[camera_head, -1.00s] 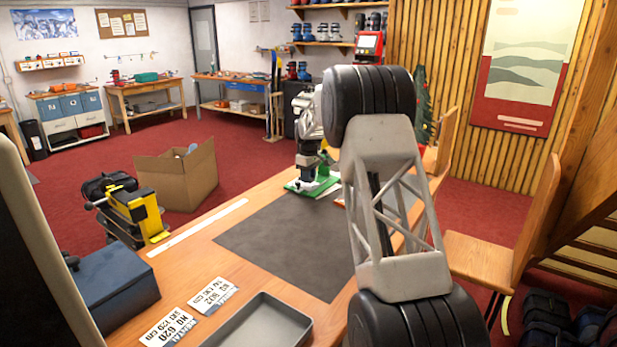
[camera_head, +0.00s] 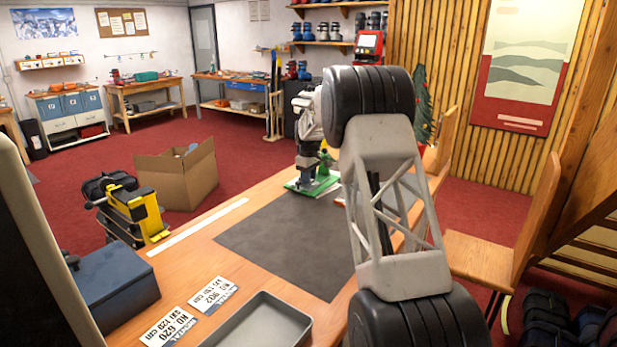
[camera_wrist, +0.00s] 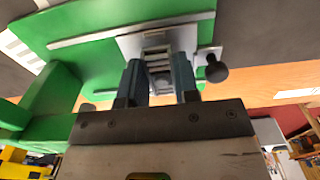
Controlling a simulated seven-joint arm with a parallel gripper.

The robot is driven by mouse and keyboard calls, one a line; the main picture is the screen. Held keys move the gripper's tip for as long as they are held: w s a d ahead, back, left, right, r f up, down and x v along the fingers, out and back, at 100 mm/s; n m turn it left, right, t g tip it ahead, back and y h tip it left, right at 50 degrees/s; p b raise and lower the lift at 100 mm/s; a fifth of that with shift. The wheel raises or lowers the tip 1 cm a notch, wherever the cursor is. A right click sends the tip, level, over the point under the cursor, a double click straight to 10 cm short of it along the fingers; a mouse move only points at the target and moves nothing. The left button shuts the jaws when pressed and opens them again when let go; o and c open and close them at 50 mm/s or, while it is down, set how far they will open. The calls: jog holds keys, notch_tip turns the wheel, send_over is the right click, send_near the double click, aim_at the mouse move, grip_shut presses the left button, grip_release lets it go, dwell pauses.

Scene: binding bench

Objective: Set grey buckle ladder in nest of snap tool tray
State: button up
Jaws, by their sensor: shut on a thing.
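My gripper (camera_wrist: 158,64) is shut on the grey buckle ladder (camera_wrist: 158,78), a small ribbed piece between the two fingers in the wrist view. Behind it is a green tray (camera_wrist: 95,22), likely the snap tool tray, with a pale metal plate (camera_wrist: 128,44) and a black round knob (camera_wrist: 216,70). The ladder overlaps the plate in this view; I cannot tell whether it touches or sits in the nest. In the head view my gripper (camera_head: 306,178) is low over the green tray (camera_head: 297,188) at the mat's far end; the ladder cannot be made out there.
A grey empty tray (camera_head: 262,325), printed cards (camera_head: 170,327) and a blue box (camera_head: 110,283) are at the near end. A yellow-and-black device (camera_head: 145,215) stands at the left edge; a cardboard box (camera_head: 178,180) is beyond.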

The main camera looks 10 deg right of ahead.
jog(key=shift+f, duration=0.25)
dwell(0.4)
jog(key=o, duration=1.3)
jog(key=shift+r, duration=0.15)
jog(key=shift+r, duration=3.6)
jog(key=shift+r, duration=0.1)
jog(key=shift+r, duration=1.9)
